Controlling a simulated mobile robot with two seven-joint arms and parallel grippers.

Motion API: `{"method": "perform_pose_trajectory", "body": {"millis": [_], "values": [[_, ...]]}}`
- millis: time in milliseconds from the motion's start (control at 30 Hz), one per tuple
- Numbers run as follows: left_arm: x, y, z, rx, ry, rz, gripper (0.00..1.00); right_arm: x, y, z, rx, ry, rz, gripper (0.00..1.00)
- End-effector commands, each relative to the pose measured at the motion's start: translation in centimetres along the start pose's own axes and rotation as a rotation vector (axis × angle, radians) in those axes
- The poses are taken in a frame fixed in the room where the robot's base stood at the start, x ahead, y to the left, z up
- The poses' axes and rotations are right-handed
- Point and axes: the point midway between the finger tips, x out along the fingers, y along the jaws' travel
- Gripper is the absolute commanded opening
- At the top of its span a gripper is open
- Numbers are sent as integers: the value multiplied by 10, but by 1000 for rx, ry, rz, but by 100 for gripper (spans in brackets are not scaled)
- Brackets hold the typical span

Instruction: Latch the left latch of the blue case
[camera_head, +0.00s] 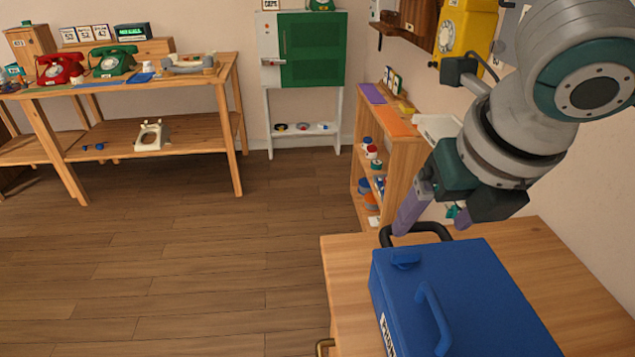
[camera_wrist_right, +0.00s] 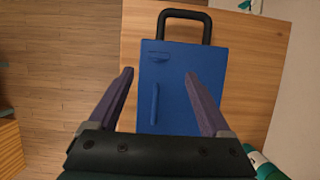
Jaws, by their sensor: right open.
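The blue case (camera_head: 480,290) lies closed on a wooden table at the lower right of the head view; it also shows in the right wrist view (camera_wrist_right: 205,70). A small blue tab (camera_head: 405,260) sits near its far left corner, also in the wrist view (camera_wrist_right: 158,57). A raised blue bar (camera_head: 433,318) stands on the top, nearer. I cannot tell whether either is the left latch or how it is set. My right gripper (camera_wrist_right: 159,73), with purple fingers, is open and empty above the case. My left gripper is out of view.
A black handle (camera_head: 415,229) loops from the case's far edge. The wooden table (camera_head: 345,275) has bare room left and right of the case. A small shelf (camera_head: 395,150) stands behind it; a yellow phone (camera_head: 466,28) hangs on the wall near my right arm.

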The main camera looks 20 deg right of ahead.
Motion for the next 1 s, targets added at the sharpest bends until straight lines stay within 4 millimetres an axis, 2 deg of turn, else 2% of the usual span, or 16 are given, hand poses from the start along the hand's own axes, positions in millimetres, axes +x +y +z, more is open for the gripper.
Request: {"method": "perform_pose_trajectory", "body": {"millis": [167,300,500,700,967,1000], "values": [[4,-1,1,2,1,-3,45,23,0,-1,-3,4,-1,82],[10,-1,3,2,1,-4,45,51,0,-2,-2,3,-1,82],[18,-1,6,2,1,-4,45,83,1,-1,-2,1,1,82],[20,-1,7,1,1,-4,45,96,1,0,-3,0,1,82],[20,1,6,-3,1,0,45,96,1,0,-3,0,1,82],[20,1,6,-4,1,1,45,96,1,0,-3,0,1,79]]}}
